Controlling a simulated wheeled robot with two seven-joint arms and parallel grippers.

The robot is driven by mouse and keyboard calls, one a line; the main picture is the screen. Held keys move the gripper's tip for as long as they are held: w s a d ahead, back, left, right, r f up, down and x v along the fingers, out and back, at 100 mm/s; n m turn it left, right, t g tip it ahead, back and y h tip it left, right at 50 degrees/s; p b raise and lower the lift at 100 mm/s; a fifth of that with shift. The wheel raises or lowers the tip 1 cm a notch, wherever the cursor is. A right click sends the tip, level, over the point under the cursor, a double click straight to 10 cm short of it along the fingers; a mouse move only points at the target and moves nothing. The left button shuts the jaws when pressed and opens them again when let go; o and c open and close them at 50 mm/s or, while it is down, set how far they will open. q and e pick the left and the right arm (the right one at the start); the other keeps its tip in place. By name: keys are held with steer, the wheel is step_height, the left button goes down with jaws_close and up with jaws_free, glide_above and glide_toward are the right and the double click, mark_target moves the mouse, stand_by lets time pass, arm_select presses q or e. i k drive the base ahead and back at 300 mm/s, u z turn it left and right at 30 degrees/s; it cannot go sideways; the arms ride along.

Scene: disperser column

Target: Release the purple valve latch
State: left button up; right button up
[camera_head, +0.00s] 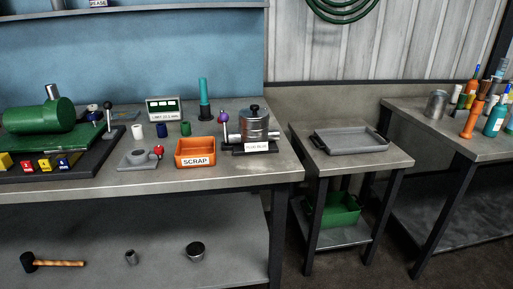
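A purple ball knob (222,116) tops a thin lever that stands upright near the back right of the left workbench. The lever's lower end is close to the cylinder's dark base, and I cannot tell how the two are joined. A white label stands in front of the cylinder, its text too small to read surely. Neither of my grippers is in view.
An orange SCRAP bin (195,153) stands left of the cylinder, near the front edge. A red-knobbed grey fixture (137,159), small cups and a green motor (40,116) lie farther left. A grey tray (350,141) rests on the small side table.

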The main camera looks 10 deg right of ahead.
mark_target(223, 117)
steer(key=k, duration=0.6)
steer(key=z, duration=0.6)
steer(key=i, duration=1.15)
steer(key=u, duration=0.6)
